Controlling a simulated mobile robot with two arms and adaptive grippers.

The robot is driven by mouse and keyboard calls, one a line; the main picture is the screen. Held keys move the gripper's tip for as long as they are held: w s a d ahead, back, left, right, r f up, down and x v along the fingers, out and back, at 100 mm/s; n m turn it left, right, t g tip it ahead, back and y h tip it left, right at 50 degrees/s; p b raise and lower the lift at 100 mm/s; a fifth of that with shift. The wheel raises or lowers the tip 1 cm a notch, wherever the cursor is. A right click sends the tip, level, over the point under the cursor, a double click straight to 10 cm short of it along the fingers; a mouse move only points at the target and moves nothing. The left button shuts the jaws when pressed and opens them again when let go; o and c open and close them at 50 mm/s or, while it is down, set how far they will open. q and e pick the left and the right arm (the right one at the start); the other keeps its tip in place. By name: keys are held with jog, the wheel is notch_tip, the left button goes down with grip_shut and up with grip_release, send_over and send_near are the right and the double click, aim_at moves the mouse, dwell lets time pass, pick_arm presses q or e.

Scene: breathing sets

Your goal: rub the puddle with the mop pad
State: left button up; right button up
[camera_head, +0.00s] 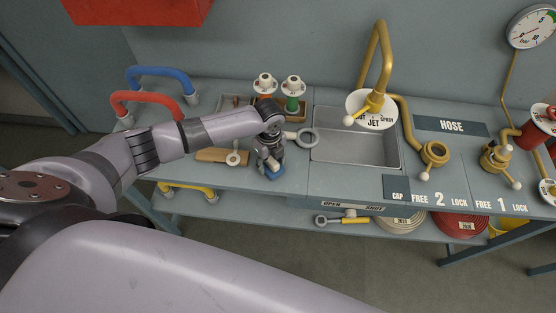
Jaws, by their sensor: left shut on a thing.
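My left gripper (269,160) is over the bench, left of the sink, pointing down. It is shut on a small blue piece (274,174), which looks like the mop pad. Most of the pad is hidden by the fingers. The pad is at or just above the bench top, near its front edge; I cannot tell if it touches. I cannot make out the puddle; it may be hidden under the gripper or pad. My right gripper is not in view.
The sink (355,150) lies to the right, with a brass spout (378,55) behind it. A ring-ended tool (308,138) lies beside the gripper. Blue (160,72) and red (145,98) hoses stand at the back left. A wooden piece (211,155) lies left of the gripper.

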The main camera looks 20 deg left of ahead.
aim_at(292, 170)
pick_arm(q)
jog(key=shift+s+a+f+p, duration=0.1)
jog(key=shift+s+a+p, duration=0.2)
jog(key=shift+a, duration=0.65)
jog(key=shift+s+a+p, duration=0.2)
jog(key=shift+s+a, duration=0.05)
jog(key=shift+a, duration=0.65)
jog(key=shift+f, duration=0.1)
jog(key=shift+d, duration=0.25)
jog(key=shift+w+d, duration=0.15)
jog(key=shift+d, duration=0.5)
jog(key=shift+w+d, duration=0.15)
jog(key=shift+d, duration=0.45)
jog(key=shift+w+d+r, duration=0.1)
jog(key=shift+w+d, duration=0.15)
jog(key=shift+d, duration=0.4)
jog(key=shift+w+d+r, duration=0.1)
jog(key=shift+w+d, duration=0.1)
jog(key=shift+d, duration=0.5)
jog(key=shift+w+d, duration=0.25)
jog(key=shift+d, duration=0.4)
jog(key=shift+w+d+b, duration=0.25)
jog(key=shift+d+b, duration=0.05)
jog(key=shift+d, duration=0.55)
jog(key=shift+w+d+b, duration=0.25)
jog(key=shift+d+b, duration=0.05)
jog(key=shift+d, duration=0.5)
